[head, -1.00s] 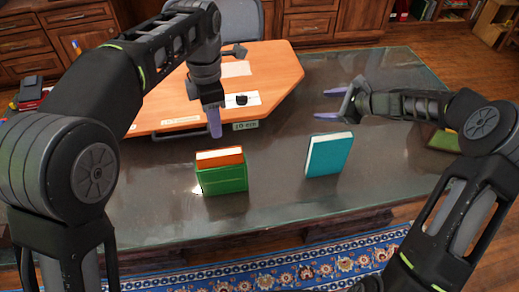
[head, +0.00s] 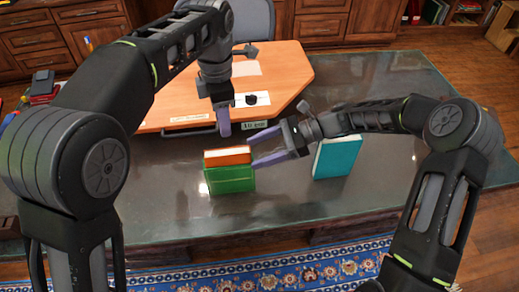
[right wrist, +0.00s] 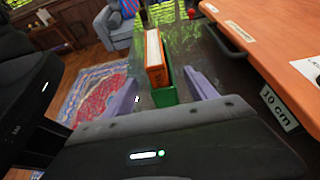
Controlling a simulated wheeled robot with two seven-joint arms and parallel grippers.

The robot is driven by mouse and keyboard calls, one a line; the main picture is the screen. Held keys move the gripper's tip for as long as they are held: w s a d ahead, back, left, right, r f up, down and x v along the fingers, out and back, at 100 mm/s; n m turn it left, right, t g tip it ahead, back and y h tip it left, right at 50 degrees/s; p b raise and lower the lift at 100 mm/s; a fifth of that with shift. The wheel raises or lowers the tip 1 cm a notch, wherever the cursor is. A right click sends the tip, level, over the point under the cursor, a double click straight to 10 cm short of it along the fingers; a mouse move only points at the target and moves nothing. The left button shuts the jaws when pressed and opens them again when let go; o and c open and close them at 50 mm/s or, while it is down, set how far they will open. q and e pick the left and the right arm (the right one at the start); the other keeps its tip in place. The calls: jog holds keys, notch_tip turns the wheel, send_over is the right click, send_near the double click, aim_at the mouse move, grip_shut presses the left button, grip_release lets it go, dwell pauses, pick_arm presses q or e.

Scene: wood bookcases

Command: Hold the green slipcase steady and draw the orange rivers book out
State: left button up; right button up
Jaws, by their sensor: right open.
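The green slipcase (head: 230,180) stands on the dark table, also showing in the right wrist view (right wrist: 166,97). The orange book (head: 228,156) sits in it, its top standing above the slipcase; it also shows in the right wrist view (right wrist: 154,60). My right gripper (head: 253,150) is open at the right side of the slipcase. In the right wrist view its fingers lie to either side of the book and slipcase, with nothing gripped. My left gripper (head: 222,128) points down just behind and above the orange book, apart from it. Its fingers overlap, so I cannot tell their opening.
An orange board (head: 285,75) with a handle and a 10 cm label lies at the back of the table. The table front is clear.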

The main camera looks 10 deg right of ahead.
aim_at(234, 160)
jog(key=shift+x, duration=3.9)
jog(key=shift+c, duration=0.3)
grip_shut()
pick_arm(q)
jog(key=shift+o, duration=1.3)
jog(key=shift+a, duration=0.15)
jog(key=shift+o, duration=0.3)
jog(key=shift+a+f+m, duration=0.25)
jog(key=shift+a+m, duration=0.3)
jog(key=shift+m, duration=0.25)
